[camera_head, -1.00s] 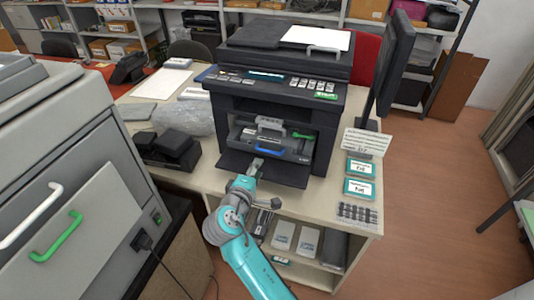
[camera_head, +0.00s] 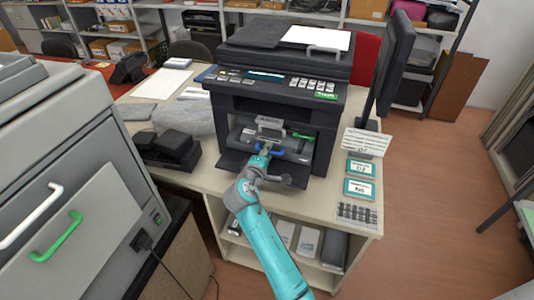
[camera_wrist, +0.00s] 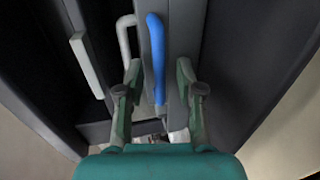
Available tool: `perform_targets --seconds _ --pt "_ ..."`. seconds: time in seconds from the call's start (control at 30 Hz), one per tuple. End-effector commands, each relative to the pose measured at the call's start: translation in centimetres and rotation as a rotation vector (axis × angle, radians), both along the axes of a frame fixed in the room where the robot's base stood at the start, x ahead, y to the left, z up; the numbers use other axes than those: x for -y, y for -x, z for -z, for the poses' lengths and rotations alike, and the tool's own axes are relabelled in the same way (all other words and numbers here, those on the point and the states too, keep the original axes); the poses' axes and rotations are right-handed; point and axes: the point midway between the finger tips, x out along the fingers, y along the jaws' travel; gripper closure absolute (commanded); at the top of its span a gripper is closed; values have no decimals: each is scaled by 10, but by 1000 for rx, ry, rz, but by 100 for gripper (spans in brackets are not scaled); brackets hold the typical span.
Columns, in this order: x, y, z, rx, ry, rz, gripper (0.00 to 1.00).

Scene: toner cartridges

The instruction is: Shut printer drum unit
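The black printer (camera_head: 285,95) stands on the table with its front flap (camera_head: 232,163) folded down. The grey drum unit (camera_head: 245,136) shows in the front opening, with a grey handle on top and a blue handle on its front. My gripper (camera_head: 262,152) is at the front of the drum unit and partly covers the blue handle. In the wrist view, the blue handle (camera_wrist: 157,60) runs between the two fingers of my gripper (camera_wrist: 158,85). The fingers are apart, with gaps on both sides of the handle. A grey handle (camera_wrist: 125,40) lies beside it.
A green lever (camera_head: 303,136) sits at the right of the opening. Two teal-edged cards (camera_head: 360,168) and a keypad (camera_head: 357,213) lie right of the printer. A dark phone-like device (camera_head: 172,148) is on the left. A large grey machine (camera_head: 70,180) fills the left foreground.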

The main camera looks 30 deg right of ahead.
Motion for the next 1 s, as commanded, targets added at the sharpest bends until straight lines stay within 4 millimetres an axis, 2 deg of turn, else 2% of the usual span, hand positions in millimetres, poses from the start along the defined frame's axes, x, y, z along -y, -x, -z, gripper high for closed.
perform_targets --seconds 0.1,0.23,0.27,0.57,0.83,1.0 --pt "0 0 0 0 0 0 66" --pt "0 0 0 0 0 0 98" --pt "0 0 0 0 0 0 100" --pt "3 -2 0 0 0 1 100" --pt "48 -41 0 -1 0 4 100" --pt "67 -58 0 -1 -1 1 100"
